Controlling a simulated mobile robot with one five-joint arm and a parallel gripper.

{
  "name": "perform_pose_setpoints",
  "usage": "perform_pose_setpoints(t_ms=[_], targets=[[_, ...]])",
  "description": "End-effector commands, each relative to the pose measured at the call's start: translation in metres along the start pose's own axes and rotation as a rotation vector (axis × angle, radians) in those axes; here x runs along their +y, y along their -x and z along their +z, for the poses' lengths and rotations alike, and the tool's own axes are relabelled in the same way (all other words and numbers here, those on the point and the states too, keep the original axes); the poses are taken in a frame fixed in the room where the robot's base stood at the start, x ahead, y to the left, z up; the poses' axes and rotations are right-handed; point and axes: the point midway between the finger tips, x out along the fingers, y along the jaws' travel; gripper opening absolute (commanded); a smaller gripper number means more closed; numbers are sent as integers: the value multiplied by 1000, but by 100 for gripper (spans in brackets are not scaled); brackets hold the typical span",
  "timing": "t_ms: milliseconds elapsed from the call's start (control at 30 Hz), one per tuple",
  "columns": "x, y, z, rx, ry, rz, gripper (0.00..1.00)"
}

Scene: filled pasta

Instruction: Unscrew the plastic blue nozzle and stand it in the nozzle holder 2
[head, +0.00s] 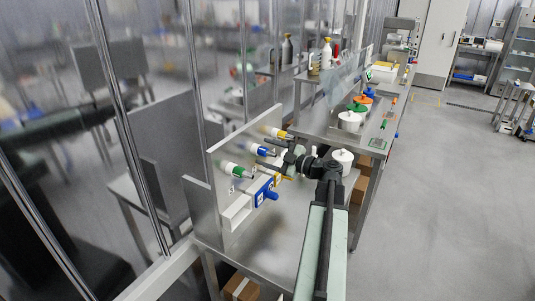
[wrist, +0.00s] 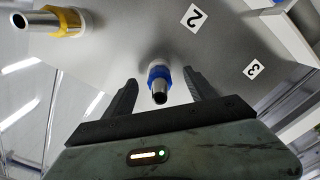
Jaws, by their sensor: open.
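The blue nozzle, a grey tapered tip with a blue collar (wrist: 161,73), sticks out of an upright grey panel in the wrist view. It also shows in the head view (head: 264,151), between a yellow-collared and a green-collared nozzle. My gripper (wrist: 162,82) is open, with one finger on each side of the blue nozzle and gaps showing between. In the head view my gripper (head: 288,162) is in front of the panel.
The yellow nozzle (wrist: 58,21) is at the upper left of the wrist view. The green nozzle (head: 233,170) is nearer in the head view. A label "3" (wrist: 254,69) is at the right. White pots (head: 350,121) stand on the bench behind.

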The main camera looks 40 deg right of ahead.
Motion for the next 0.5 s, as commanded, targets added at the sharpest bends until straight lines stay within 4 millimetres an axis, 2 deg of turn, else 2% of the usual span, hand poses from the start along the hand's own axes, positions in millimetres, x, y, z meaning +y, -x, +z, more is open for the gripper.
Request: perform_pose_setpoints(t_ms=[300, 500], targets=[[0, 1, 0, 0, 0, 0, 65], [0, 17, 0, -1, 0, 1, 65]])
